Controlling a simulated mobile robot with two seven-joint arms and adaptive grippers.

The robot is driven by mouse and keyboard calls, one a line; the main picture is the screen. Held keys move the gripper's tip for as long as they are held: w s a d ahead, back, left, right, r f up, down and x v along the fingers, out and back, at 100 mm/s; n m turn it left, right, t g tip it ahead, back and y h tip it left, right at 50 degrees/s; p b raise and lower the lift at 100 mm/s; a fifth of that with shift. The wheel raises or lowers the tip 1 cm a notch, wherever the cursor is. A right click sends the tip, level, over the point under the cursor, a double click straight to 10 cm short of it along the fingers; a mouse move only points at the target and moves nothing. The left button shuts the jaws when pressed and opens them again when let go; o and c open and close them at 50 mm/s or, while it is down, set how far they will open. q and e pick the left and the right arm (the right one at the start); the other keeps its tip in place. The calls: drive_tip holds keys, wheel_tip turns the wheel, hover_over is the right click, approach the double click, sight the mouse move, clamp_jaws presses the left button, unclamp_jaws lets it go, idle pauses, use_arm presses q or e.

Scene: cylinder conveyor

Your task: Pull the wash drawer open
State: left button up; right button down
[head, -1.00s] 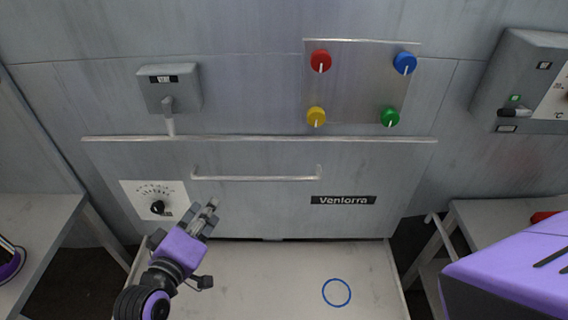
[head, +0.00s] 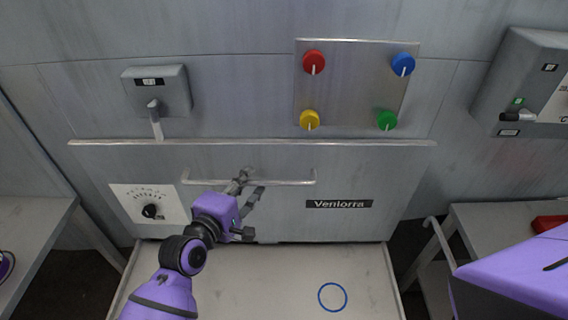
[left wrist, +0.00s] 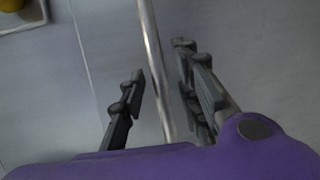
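The drawer looks shut, flush under the metal ledge. In the left wrist view the bar (left wrist: 153,60) runs between the two spread fingers of the left gripper (left wrist: 160,95), with a gap on the left side. The right-hand finger is close to the bar; I cannot tell whether it touches. My right gripper is not in view.
A dial (head: 151,211) sits left of the handle. A lever box (head: 157,92) and a panel of coloured knobs (head: 355,85) are above. A pale surface with a blue ring (head: 332,297) lies below. Side tables (head: 30,225) flank it.

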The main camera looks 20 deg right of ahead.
use_arm(q)
drive_tip(key=shift+w+d, duration=0.1)
clamp_jaws()
idle(0.3)
